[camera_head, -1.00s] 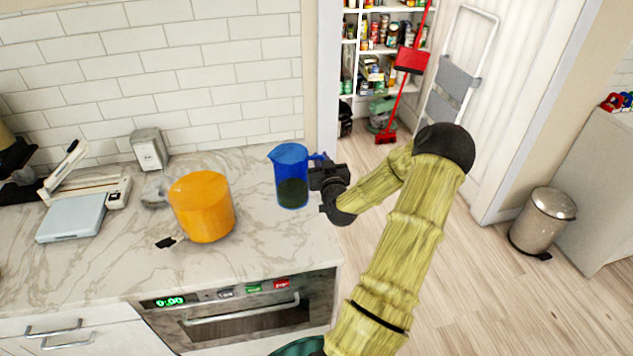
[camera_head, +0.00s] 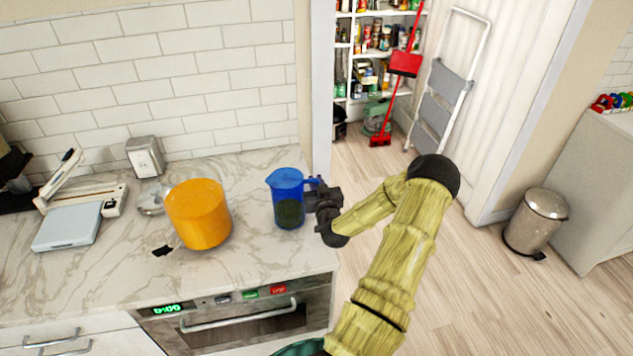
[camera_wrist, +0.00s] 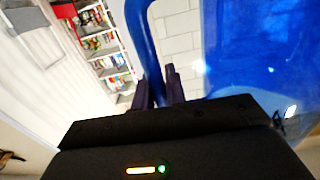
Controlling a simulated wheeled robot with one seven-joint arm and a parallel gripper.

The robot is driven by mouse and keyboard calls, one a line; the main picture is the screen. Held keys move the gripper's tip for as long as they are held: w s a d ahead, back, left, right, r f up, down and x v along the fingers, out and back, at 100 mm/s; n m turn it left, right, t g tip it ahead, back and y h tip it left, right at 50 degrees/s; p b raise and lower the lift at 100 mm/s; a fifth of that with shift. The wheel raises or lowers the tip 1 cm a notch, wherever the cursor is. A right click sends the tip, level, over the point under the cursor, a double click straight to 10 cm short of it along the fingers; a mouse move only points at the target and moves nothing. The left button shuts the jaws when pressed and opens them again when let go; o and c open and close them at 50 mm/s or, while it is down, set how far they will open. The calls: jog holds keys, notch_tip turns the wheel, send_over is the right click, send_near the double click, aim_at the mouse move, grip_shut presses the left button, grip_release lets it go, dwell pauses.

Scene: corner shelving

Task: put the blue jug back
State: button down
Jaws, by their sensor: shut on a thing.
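The blue jug (camera_head: 287,186) is upright at the right end of the marble counter in the head view, its spout to the left and its handle to the right. Its lower half looks dark green. My gripper (camera_head: 312,194) is at its right side, shut on the handle. In the wrist view the blue handle (camera_wrist: 143,40) runs down between the fingers of my gripper (camera_wrist: 159,90), and the jug's body (camera_wrist: 255,50) fills the right side. Whether the jug's base touches the counter I cannot tell.
An orange pot (camera_head: 198,215) stands left of the jug, with a small black item (camera_head: 162,251) before it. A scale (camera_head: 68,228) and a socket box (camera_head: 145,157) are further left. The tiled wall (camera_head: 220,90) is behind. The counter between pot and jug is clear.

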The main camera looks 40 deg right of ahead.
jog(key=shift+f, duration=0.1)
jog(key=shift+f, duration=0.1)
jog(key=c, duration=1.4)
grip_release()
jog(key=shift+c, duration=0.2)
jog(key=b+v, duration=0.4)
jog(key=v, duration=0.8)
